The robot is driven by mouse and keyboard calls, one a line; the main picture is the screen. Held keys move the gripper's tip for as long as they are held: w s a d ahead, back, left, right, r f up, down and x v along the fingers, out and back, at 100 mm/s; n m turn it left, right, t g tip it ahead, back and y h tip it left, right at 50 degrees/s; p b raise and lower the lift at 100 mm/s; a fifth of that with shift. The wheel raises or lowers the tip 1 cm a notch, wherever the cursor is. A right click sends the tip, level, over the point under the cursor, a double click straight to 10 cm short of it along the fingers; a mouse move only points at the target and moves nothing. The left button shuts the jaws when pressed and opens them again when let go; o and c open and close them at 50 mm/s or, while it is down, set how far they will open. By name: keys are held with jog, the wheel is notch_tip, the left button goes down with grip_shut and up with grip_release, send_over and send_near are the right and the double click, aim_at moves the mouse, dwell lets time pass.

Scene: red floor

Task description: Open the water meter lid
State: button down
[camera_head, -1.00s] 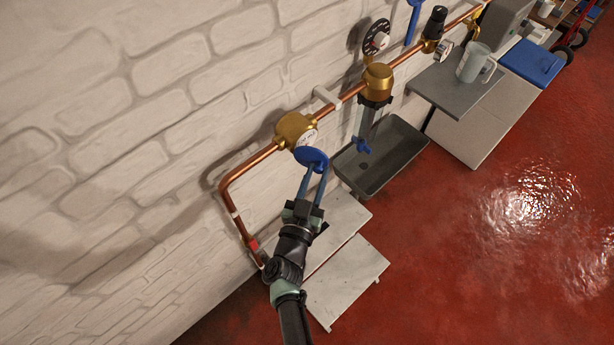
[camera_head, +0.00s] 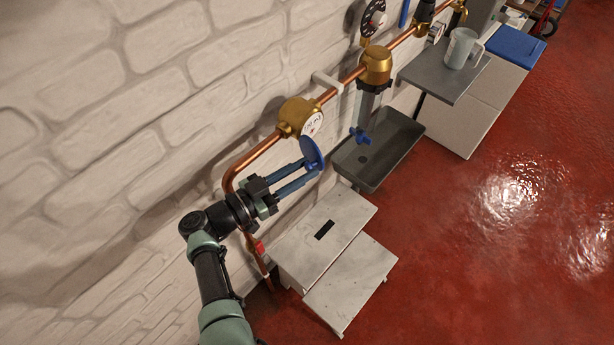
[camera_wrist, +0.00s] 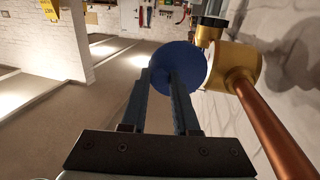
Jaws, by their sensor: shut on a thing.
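The water meter (camera_head: 296,112) is a brass body on the copper pipe, with a white dial (camera_head: 312,124) facing out; it also shows in the wrist view (camera_wrist: 240,62). Its round blue lid (camera_head: 313,153) is swung open, hanging off the lower edge of the dial. The dial is uncovered in the head view. My gripper (camera_head: 304,167) is to the lower left of the meter, its long blue-grey fingers at the lid. In the wrist view the fingers (camera_wrist: 170,70) reach the blue lid (camera_wrist: 190,65) and are shut on it. The exact contact is partly hidden.
The copper pipe (camera_head: 252,153) runs along the white brick wall, close to my gripper. White steps (camera_head: 345,285) stand below. Red floor on the right is free.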

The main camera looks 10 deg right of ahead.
jog(key=shift+a+r+m+g+b, duration=0.1)
jog(key=shift+a+m+g+b, duration=0.05)
jog(key=shift+m+g+b, duration=0.25)
jog(key=c, duration=0.7)
grip_release()
jog(key=shift+o, duration=0.2)
jog(key=shift+a, duration=0.15)
jog(key=b+v, duration=0.2)
jog(key=v, duration=1)
jog(key=shift+a+f, duration=0.2)
jog(key=shift+a, duration=0.15)
